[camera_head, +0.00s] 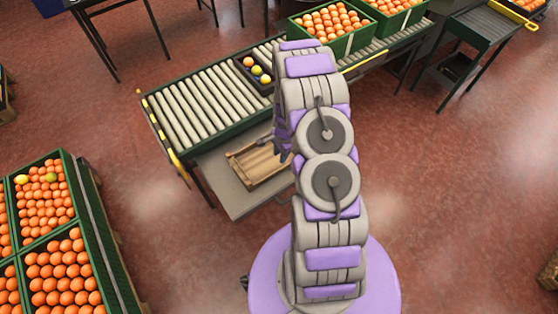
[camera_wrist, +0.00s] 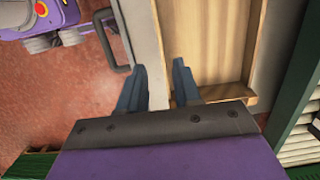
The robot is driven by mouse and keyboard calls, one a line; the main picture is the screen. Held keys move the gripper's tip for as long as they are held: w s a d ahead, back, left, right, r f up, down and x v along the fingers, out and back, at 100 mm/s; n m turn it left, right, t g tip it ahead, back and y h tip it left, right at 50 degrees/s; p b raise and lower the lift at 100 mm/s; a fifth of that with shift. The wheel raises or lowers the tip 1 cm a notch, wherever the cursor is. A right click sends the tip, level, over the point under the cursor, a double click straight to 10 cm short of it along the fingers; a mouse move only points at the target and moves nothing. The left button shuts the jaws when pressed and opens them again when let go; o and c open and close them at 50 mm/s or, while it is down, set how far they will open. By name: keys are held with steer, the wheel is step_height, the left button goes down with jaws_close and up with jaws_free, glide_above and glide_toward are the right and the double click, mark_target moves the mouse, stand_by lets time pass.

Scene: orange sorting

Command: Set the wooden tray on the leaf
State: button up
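The wooden tray (camera_head: 262,168) is a shallow light-brown box. It appears to lie on the grey leaf (camera_head: 220,180), a flat shelf at the near side of the roller conveyor. My gripper (camera_head: 280,150) is at the tray's right side, partly hidden by my arm. In the wrist view the tray's pale inner floor (camera_wrist: 218,40) fills the upper right, with a strip of the grey leaf (camera_wrist: 143,35) to its left. My gripper's two blue-grey fingers (camera_wrist: 158,82) are apart, one on each side of the tray's left wall. Whether they touch it is unclear.
More orange crates (camera_head: 50,205) stand at the left. Red floor is clear in front of the leaf.

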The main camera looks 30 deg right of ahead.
steer(key=s+a+r+n, duration=0.3)
steer(key=a+r, duration=0.1)
steer(key=r, duration=0.5)
steer(key=s+a+r+n, duration=0.25)
steer(key=a+r, duration=0.25)
steer(key=r, duration=0.5)
steer(key=s+a+r+n, duration=0.2)
steer(key=a+r+n, duration=0.2)
steer(key=r, duration=0.5)
steer(key=s+a+r+n, duration=0.1)
steer(key=s+r+n, duration=0.1)
steer(key=s+r, duration=0.2)
steer(key=s+a+r+n+g+h, duration=0.1)
steer(key=s+a+r+n, duration=0.1)
steer(key=s, duration=0.8)
steer(key=s+a+r+n, duration=0.2)
steer(key=s+r+n, duration=0.2)
steer(key=s+r, duration=0.2)
steer(key=shift+s+a+r+g, duration=0.15)
steer(key=shift+s+a+g, duration=0.2)
steer(key=shift+s, duration=0.7)
steer(key=shift+d, duration=0.2)
